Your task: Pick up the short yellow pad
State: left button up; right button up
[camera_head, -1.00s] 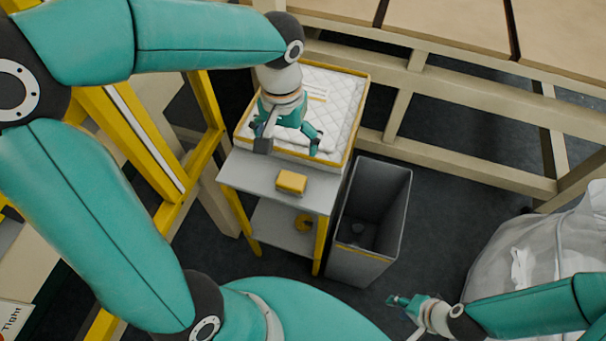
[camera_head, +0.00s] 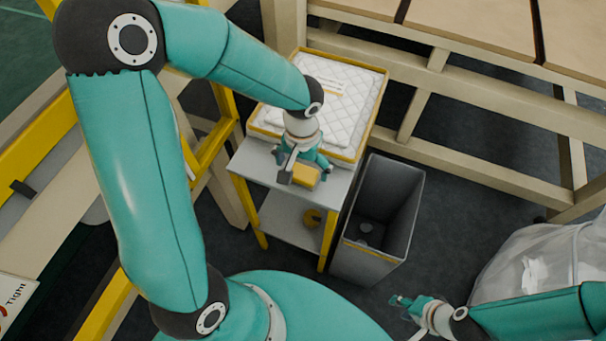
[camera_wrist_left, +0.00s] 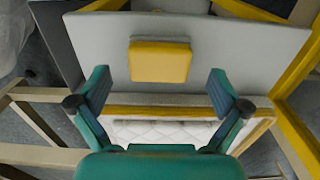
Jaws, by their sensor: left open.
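The short yellow pad (camera_head: 305,175) lies on the bare grey top of a small stand (camera_head: 335,191). In the left wrist view the pad (camera_wrist_left: 160,62) is a rounded yellow block, seen from above, between and beyond the fingertips. My left gripper (camera_head: 303,172) is over the pad in the head view and partly hides it. In the left wrist view my left gripper (camera_wrist_left: 157,88) has its two fingers spread wide, empty and apart from the pad. My right gripper (camera_head: 402,300) is low at the right, away from the stand; its jaw state is unclear.
A yellow-edged tray (camera_head: 350,153) with white quilted wadding sits behind the pad. A grey open bin (camera_head: 370,259) stands right of the stand. A clear bag (camera_head: 530,258) is at the right, and a wooden frame (camera_head: 480,120) behind.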

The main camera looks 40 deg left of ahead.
aim_at(303, 173)
pick_arm(q)
jog(key=shift+f, duration=1.55)
jog(key=c, duration=1.2)
